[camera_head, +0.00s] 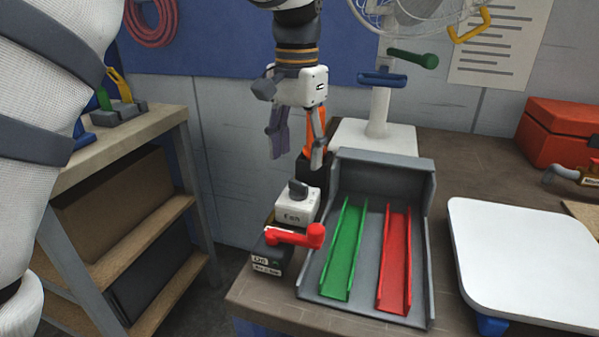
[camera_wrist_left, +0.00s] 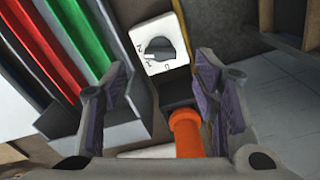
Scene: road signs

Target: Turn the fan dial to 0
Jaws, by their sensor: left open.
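My right gripper is not in view.
An orange object (camera_wrist_left: 187,132) stands close by the left gripper. A red lever (camera_head: 295,236) is in front of the box. A grey tray (camera_head: 372,240) with green and red channels lies to the right. The fan stand (camera_head: 377,112) is behind. A wooden shelf (camera_head: 130,135) is at left.

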